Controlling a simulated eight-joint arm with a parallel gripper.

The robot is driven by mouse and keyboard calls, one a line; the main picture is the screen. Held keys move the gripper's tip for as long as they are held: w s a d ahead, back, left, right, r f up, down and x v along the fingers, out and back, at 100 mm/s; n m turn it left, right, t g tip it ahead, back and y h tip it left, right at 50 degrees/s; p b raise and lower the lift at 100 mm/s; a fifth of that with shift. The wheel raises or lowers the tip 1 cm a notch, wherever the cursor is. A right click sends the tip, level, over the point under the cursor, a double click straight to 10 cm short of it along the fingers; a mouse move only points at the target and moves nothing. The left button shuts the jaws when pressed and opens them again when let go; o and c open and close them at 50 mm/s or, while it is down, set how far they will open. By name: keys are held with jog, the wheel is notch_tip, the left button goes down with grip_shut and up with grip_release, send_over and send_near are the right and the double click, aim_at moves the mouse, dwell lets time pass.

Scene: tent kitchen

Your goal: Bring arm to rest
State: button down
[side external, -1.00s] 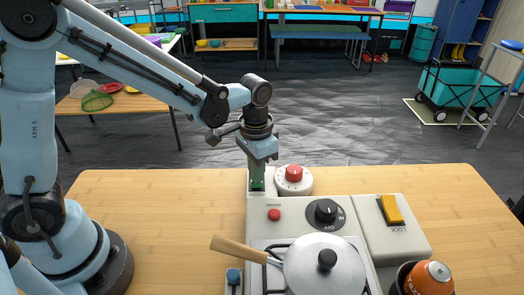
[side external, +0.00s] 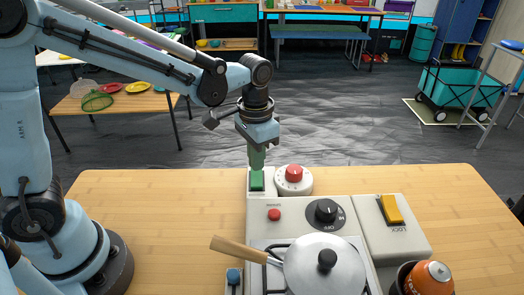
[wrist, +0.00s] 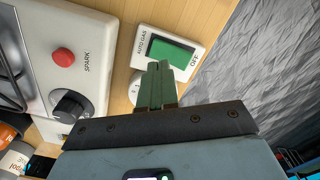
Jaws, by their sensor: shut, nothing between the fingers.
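My gripper (side external: 257,158) is shut and empty. It points down just above the green button (side external: 256,180) at the back of the stove unit in the side view. In the wrist view the shut green fingers (wrist: 157,68) show in front of the panel marked AUTO GAS (wrist: 170,47) with its green face. I cannot tell from these views whether the fingertips touch it, though they look apart.
A red-topped dial (side external: 294,178) stands just right of the green button. The stove holds a red spark button (side external: 274,215), a black knob (side external: 326,211), a yellow lock switch (side external: 391,209) and a lidded pan (side external: 322,270). The table (side external: 150,215) is clear at left.

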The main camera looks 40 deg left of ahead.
notch_tip(320, 180, up, 3)
jog(key=shift+f, duration=0.1)
dwell(0.3)
jog(key=s+a+r+n+t, duration=0.3)
jog(key=s+a+t, duration=0.3)
jog(key=s+t, duration=0.1)
jog(key=shift+s+a+r, duration=0.25)
jog(key=shift+s+a, duration=0.15)
jog(key=shift+s, duration=0.3)
